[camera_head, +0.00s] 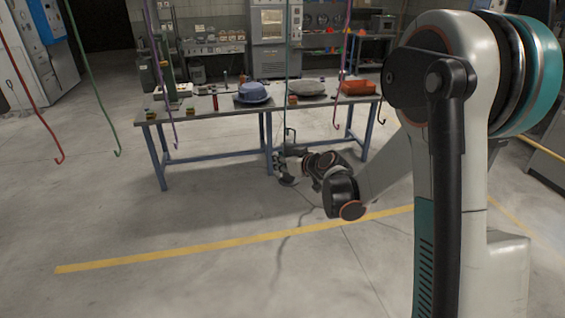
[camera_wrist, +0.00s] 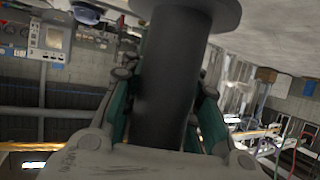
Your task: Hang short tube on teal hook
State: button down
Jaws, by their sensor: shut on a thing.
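The short tube (camera_wrist: 172,85) is dark grey with a wide flange at one end. It fills the middle of the wrist view. My gripper (camera_wrist: 165,110) is shut on it, with a teal-lined finger on each side. In the head view, my gripper (camera_head: 280,166) is low in front of the table, at the end of my arm; the tube is too small and dark there to make out clearly. The teal hook (camera_head: 287,60) hangs on a thin rod near the picture's middle. Its lower end is close to my gripper in the picture; I cannot tell the depth between them.
Red (camera_head: 42,120), green (camera_head: 95,90) and purple (camera_head: 160,80) hooks hang at left; a pink hook (camera_head: 345,60) hangs at right. A table (camera_head: 205,123) behind bears a blue hood-like thing (camera_head: 252,92), a grey one (camera_head: 306,87) and an orange one (camera_head: 358,87). The front floor is clear.

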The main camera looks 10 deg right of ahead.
jog(key=shift+w, duration=0.3)
jog(key=shift+w, duration=0.2)
jog(key=shift+w, duration=1.3)
jog(key=shift+f+b, duration=1.3)
jog(key=shift+b, duration=0.25)
jog(key=c, duration=1.1)
grip_release()
jog(key=shift+s, duration=0.1)
